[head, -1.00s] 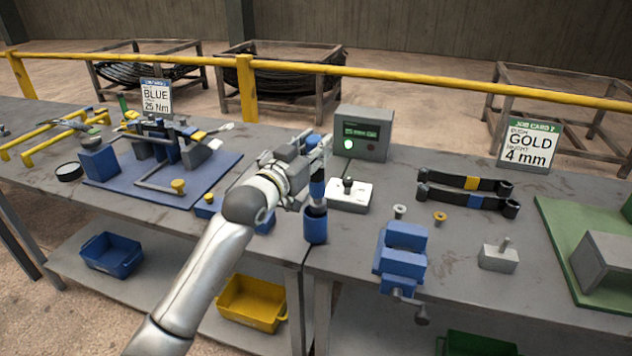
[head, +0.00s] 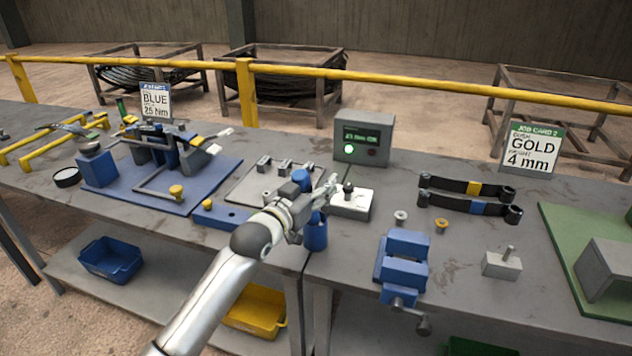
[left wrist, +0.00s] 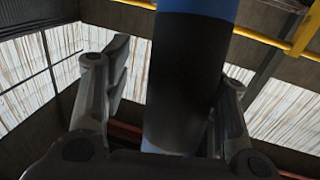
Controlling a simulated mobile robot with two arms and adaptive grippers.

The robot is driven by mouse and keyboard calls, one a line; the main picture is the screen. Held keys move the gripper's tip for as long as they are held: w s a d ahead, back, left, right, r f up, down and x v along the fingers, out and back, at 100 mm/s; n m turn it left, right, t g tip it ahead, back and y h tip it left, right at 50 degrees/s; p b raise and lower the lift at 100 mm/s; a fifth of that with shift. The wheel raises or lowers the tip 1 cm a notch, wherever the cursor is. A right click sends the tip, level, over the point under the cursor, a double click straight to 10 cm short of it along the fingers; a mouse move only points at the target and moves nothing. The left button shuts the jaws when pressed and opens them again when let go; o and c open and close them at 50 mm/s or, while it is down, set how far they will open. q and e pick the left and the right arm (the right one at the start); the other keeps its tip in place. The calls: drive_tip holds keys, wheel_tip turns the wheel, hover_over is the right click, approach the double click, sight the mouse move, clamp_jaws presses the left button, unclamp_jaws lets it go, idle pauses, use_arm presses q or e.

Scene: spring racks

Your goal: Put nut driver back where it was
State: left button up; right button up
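The nut driver shows as a blue end (head: 301,175) above my left gripper (head: 318,190) in the head view. In the left wrist view its thick black shaft with a blue band (left wrist: 182,85) stands between the fingers. A gap shows between the left finger and the shaft, so the gripper looks open around it. The blue cup-shaped holder (head: 316,236) is right below the gripper at the bench's front edge. The driver's lower part is hidden by the gripper and holder; it seems to stand in the holder, leaning slightly left. My right gripper is not in view.
A grey plate with metal clamps (head: 262,182) lies left of the gripper. A white block with a black knob (head: 350,203) stands close on the right, below the grey display box (head: 364,138). A blue vise (head: 404,262) stands further right.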

use_arm(q)
drive_tip(key=shift+s+r, duration=0.35)
drive_tip(key=shift+r, duration=0.05)
drive_tip(key=shift+s+a+f, duration=0.1)
drive_tip(key=shift+s+a, duration=0.05)
drive_tip(key=shift+a, duration=0.15)
drive_tip(key=b+v, duration=0.1)
drive_tip(key=v, duration=1)
drive_tip(key=shift+s, duration=0.2)
